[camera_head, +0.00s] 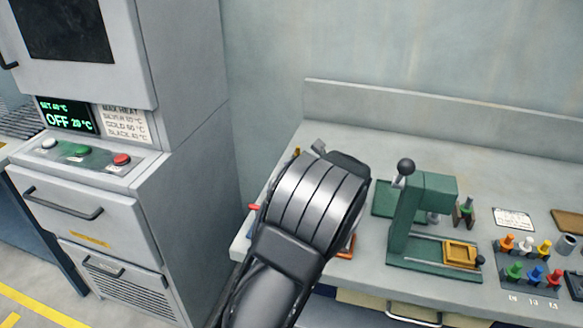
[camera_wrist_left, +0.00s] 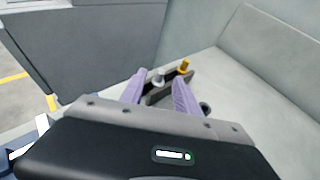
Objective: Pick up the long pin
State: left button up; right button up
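In the left wrist view, my left gripper (camera_wrist_left: 160,82) has two purple fingers standing apart, with nothing clearly held. A small dark holder (camera_wrist_left: 157,98) is just beyond and between the fingertips. A grey-white pin (camera_wrist_left: 159,77) stands in it, in the gap between the fingers as seen here. An orange-topped pin (camera_wrist_left: 184,67) stands farther right, past the right fingertip. I cannot tell which one is the long pin, or whether the fingers touch anything. In the head view my own arm hides the gripper and most of this holder. My right gripper is in neither view.
A green press (camera_head: 425,215) with a black knob stands on the grey bench (camera_head: 480,165), right of my arm. A block of coloured plugs (camera_head: 530,283) is at the right. A grey oven cabinet (camera_head: 95,215) stands left. A low back wall (camera_head: 440,125) edges the bench.

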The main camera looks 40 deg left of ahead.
pick_arm(q)
jog(key=p+x, duration=0.1)
jog(key=x, duration=0.4)
jog(key=shift+w, duration=0.1)
jog(key=shift+c, duration=0.4)
grip_shut()
dwell(0.4)
